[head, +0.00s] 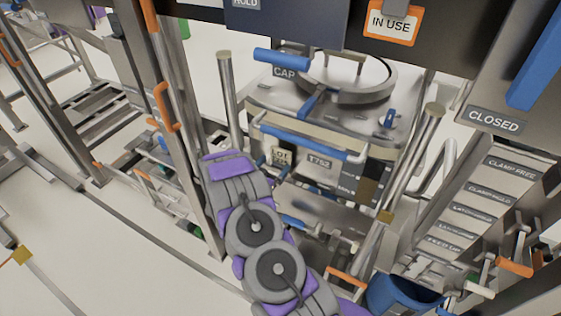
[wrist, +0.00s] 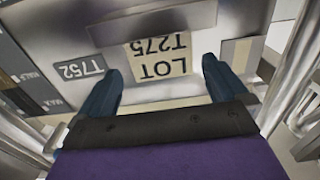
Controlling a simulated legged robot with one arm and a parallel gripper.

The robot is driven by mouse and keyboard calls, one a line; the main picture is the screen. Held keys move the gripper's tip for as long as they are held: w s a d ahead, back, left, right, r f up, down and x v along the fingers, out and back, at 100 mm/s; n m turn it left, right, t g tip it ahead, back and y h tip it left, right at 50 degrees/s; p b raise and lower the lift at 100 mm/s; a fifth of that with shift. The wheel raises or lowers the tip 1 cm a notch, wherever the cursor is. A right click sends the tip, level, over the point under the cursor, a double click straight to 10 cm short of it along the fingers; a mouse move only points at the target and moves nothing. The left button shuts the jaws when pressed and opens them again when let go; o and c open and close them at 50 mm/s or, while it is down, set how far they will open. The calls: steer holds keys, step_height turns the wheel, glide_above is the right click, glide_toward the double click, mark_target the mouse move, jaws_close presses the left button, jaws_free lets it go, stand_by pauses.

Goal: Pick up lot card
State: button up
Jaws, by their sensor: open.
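The lot card (wrist: 160,56) is a cream card marked LOT T275, upside down in the wrist view, lying flat against the grey metal front of a bin (wrist: 215,20). In the head view the lot card (head: 282,157) shows small below the bin's blue bar, partly hidden near the end of my arm. My gripper (wrist: 162,78) is open, with one dark blue finger on each side of the card. The fingers look apart from the card's edges. I cannot tell how much depth lies between fingertips and card.
A T752 label (wrist: 82,67) sits beside the card. The blue bar (head: 312,138) crosses above it. Metal posts (head: 230,100) flank the bin (head: 345,110). A rack with orange handles (head: 515,267) and a blue bucket (head: 392,297) stand at right. Open floor (head: 75,235) lies left.

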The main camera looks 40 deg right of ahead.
mark_target(280, 157)
steer(key=shift+b+x, duration=0.45)
steer(key=shift+x, duration=2.7)
steer(key=shift+f, duration=0.15)
steer(key=c, duration=0.7)
